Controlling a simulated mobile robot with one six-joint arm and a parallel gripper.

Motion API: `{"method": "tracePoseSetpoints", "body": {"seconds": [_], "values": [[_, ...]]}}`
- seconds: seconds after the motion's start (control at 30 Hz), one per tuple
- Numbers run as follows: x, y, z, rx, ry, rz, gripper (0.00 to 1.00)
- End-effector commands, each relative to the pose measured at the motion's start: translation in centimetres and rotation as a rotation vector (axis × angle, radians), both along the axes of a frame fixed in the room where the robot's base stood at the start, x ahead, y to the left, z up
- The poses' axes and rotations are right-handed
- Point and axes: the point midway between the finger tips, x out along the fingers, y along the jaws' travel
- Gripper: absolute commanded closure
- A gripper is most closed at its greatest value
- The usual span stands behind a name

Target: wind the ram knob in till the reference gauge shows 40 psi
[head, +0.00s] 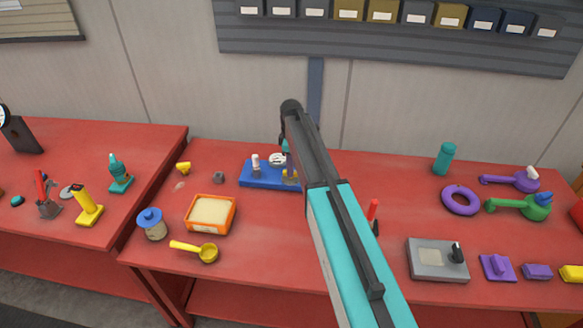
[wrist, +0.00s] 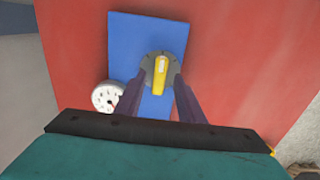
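The ram rig's blue base (head: 258,178) stands on the red bench in the head view and fills the middle of the wrist view (wrist: 125,45). My gripper (wrist: 161,78) points down over the knob. Its two fingers stand apart on either side of the yellow bar, with gaps showing. My arm hides the base's right part in the head view.
An orange tray (head: 193,227), a blue-lidded jar (head: 152,226) and a yellow scoop (head: 200,250) lie left and in front of the rig. A grey box with a black knob (head: 437,270), a purple ring (head: 460,200) and a teal bottle (head: 444,158) are to the right.

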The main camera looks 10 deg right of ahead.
Motion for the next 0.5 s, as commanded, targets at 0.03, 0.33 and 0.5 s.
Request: {"method": "tracePoseSetpoints", "body": {"seconds": [0.03, 0.33, 0.5], "values": [[0.0, 0.0, -0.4, 0.000, 0.002, 0.000, 0.65], [0.0, 0.1, -1.7, 0.000, 0.000, 0.001, 0.65], [0.0, 0.1, -1.7, 0.000, 0.000, 0.001, 0.65]]}}
